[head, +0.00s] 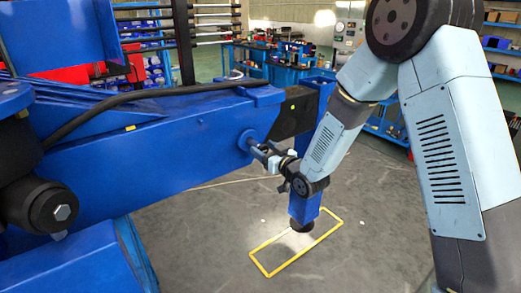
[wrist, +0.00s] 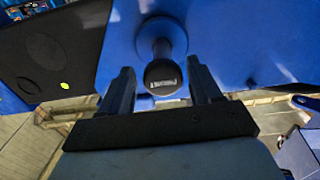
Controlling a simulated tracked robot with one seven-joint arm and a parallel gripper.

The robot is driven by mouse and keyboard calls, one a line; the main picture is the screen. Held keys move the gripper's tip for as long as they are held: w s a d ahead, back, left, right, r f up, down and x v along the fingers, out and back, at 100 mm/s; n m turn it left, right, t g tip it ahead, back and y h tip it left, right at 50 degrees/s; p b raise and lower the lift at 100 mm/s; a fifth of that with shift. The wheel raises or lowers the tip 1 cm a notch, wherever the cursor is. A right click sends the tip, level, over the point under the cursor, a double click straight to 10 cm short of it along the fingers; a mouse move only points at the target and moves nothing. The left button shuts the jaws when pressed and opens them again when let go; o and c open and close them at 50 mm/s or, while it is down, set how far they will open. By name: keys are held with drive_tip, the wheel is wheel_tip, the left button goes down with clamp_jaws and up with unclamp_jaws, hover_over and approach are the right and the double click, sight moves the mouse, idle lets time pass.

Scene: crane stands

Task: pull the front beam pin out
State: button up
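The front beam pin (head: 249,141) sticks out of the side face of the blue beam (head: 150,150) near its far end, with a round blue collar at its base. In the wrist view the pin (wrist: 163,76) points toward the camera, its dark round end showing a pale label. My gripper (head: 272,157) is at the pin's outer end. In the wrist view its two dark fingers (wrist: 161,72) stand either side of the pin's end, with a narrow gap showing on each side. The gripper looks open around the pin. How deep the pin sits in the beam is hidden.
A yellow rectangle (head: 304,251) is marked on the grey floor. A black hose (head: 130,97) runs along the beam. Workbenches (head: 285,72) and shelves stand behind.

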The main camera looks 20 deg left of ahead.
drive_tip(key=shift+s+d, duration=0.1)
drive_tip(key=v, duration=1.3)
drive_tip(key=shift+d, duration=0.25)
drive_tip(key=shift+s, duration=0.1)
